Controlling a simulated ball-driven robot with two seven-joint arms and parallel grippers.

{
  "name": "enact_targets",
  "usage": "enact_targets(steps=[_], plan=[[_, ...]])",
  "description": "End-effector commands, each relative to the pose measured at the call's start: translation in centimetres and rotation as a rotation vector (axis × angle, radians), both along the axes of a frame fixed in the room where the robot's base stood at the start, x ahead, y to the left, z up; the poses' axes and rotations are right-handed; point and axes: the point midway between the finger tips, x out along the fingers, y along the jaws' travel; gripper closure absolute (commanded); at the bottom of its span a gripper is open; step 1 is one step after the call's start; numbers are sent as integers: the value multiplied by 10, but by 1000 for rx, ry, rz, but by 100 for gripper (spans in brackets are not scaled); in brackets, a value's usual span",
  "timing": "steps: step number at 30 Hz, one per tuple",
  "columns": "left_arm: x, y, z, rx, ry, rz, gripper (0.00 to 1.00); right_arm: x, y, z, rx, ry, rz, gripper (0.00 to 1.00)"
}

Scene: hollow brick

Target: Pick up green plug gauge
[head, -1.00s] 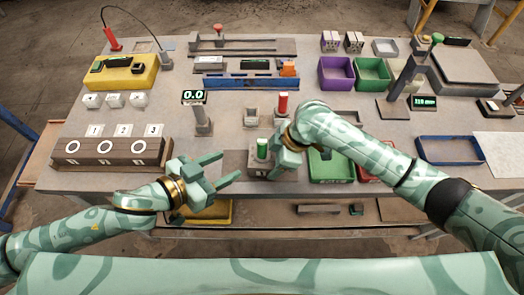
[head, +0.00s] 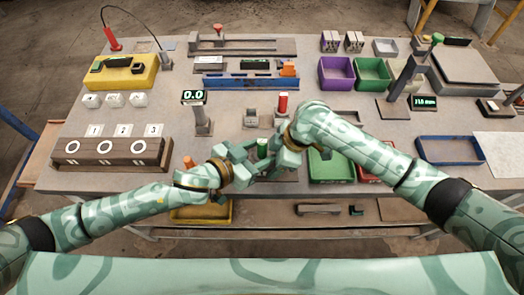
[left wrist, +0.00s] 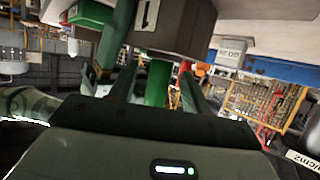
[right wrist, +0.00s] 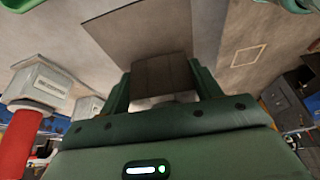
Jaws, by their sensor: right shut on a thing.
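My left gripper (head: 254,163) is beside the block from the left. In the left wrist view the green gauge (left wrist: 157,82) lies between its two parted fingers, with gaps visible at the sides. The block (left wrist: 172,26), with a "1" label, is above it there. In the head view the grippers hide most of the block.
A red-topped plug (head: 283,103) stands just behind. A post with a 0.0 display (head: 193,97) is to the left, beyond a wooden block with three rings (head: 112,152). A green tray (head: 330,168) lies right of my right gripper.

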Motion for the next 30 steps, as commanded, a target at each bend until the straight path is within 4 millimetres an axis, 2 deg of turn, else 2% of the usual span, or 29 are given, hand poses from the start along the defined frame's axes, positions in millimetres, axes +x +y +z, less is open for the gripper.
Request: enact_targets(steps=[1, 3, 5, 14, 19, 30], plan=[[0, 0, 0, 0, 0, 0, 65, 0, 1, 1, 2, -1, 0, 68], [0, 0, 0, 0, 0, 0, 85, 0, 1, 1, 2, -1, 0, 68], [0, 0, 0, 0, 0, 0, 100, 0, 1, 1, 3, -1, 0, 68], [0, 0, 2, -1, -1, 0, 100, 0, 1, 1, 2, -1, 0, 68], [1, 0, 20, -2, -3, 0, 100, 0, 1, 1, 2, -1, 0, 68], [-13, 14, 10, -207, -176, 7, 100, 0, 0, 1, 2, -1, 0, 68]])
